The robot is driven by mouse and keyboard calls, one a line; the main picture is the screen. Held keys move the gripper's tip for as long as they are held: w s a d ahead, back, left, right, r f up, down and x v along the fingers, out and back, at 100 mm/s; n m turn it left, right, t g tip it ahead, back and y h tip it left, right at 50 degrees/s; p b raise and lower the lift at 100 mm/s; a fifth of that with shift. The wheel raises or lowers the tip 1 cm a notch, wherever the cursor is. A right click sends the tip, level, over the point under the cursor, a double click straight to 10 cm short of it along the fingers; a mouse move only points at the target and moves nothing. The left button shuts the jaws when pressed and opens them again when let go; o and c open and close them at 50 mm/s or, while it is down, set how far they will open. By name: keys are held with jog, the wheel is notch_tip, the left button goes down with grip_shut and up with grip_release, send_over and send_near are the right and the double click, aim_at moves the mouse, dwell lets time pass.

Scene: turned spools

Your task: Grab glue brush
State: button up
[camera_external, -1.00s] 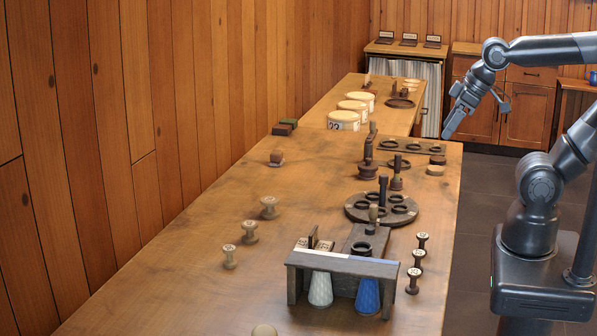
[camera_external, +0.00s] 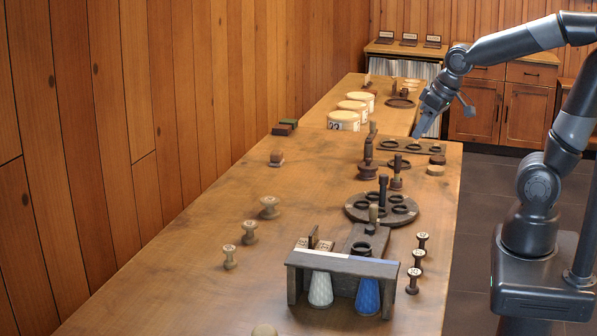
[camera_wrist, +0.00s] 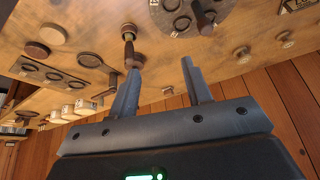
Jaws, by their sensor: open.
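I cannot tell for sure which thing is the glue brush. One upright handled piece with a dark base (camera_external: 397,178) stands between the round plate and the ring board. A taller dark piece on a round base (camera_external: 367,168) stands to its left. In the wrist view, a handled piece with a dark band and brown base (camera_wrist: 130,48) lies beyond my left finger. My gripper (camera_external: 418,134) is open over the table's far right edge. Its spread fingers also show in the wrist view (camera_wrist: 160,66), with nothing between them.
A round plate with rings (camera_external: 353,213), a ring board (camera_external: 387,147) and a dark rack (camera_external: 343,263) with white and blue cones stand on the table. Round tubs (camera_external: 343,121) stand farther back. The table's left-middle is mostly clear.

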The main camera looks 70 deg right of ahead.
aim_at(397, 172)
jog(key=shift+w+d+f+m+g+h, duration=0.15)
jog(key=shift+w+d+f+m, duration=0.25)
jog(key=shift+w+d+f, duration=1.55)
jog(key=shift+w+d+f+m+g+h, duration=0.1)
jog(key=shift+w+d+f+m, duration=0.35)
jog(key=shift+d+f, duration=1.75)
jog(key=shift+w+d+f+m+g+h, duration=0.25)
jog(key=shift+w+d+f, duration=0.8)
jog(key=shift+f, duration=2.2)
jog(key=shift+w+a, duration=0.25)
jog(key=shift+c, duration=0.2)
grip_shut()
